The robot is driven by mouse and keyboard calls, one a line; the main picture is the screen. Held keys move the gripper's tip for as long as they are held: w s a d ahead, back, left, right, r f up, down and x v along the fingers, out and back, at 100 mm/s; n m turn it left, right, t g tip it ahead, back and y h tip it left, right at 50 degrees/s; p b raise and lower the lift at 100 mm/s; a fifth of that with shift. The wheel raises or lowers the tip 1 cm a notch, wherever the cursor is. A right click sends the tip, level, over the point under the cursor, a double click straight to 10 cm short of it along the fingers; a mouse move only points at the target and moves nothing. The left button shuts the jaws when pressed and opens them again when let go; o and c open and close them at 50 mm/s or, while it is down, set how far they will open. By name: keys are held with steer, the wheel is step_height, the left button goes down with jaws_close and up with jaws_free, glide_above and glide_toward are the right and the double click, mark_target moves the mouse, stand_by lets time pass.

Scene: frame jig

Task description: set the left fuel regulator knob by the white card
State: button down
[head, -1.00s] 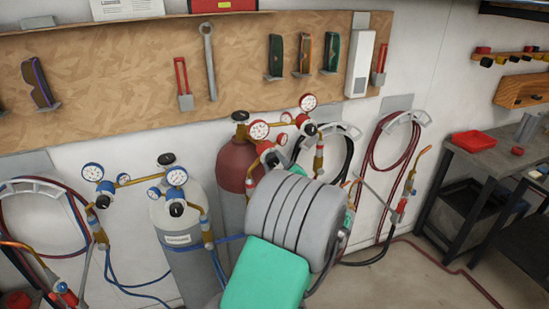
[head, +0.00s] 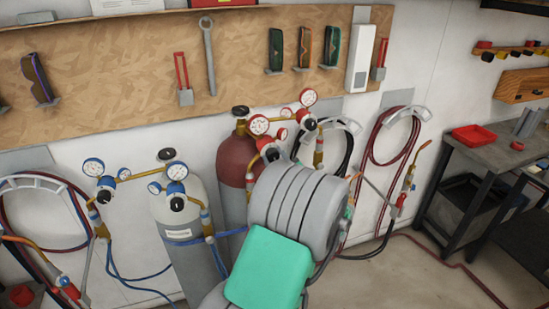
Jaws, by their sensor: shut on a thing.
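Two red-bodied regulators show in the head view. The left one (head: 268,149) is by the dark red cylinder, with a dark knob on its front and two round gauges above. The right one (head: 308,121) is a little higher and also has a dark knob and two gauges. My grey banded wrist (head: 296,209) and green arm link are close in front of and below them. My gripper is hidden behind the wrist, so its jaws and what they touch do not show. A white sheet (head: 124,5) is cut off at the top edge; its writing is unreadable.
A grey cylinder (head: 196,258) with blue-bodied regulators stands left of the dark red cylinder (head: 232,167). Hoses and torches hang on both sides. A wooden tool board (head: 130,75) is behind. A dark bench with a red tray (head: 474,138) is at right.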

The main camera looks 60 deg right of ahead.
steer(key=c, duration=0.9)
jaws_free()
steer(key=b+v, duration=0.2)
steer(key=v, duration=0.5)
steer(key=shift+s+a+b, duration=0.3)
steer(key=shift+a, duration=0.05)
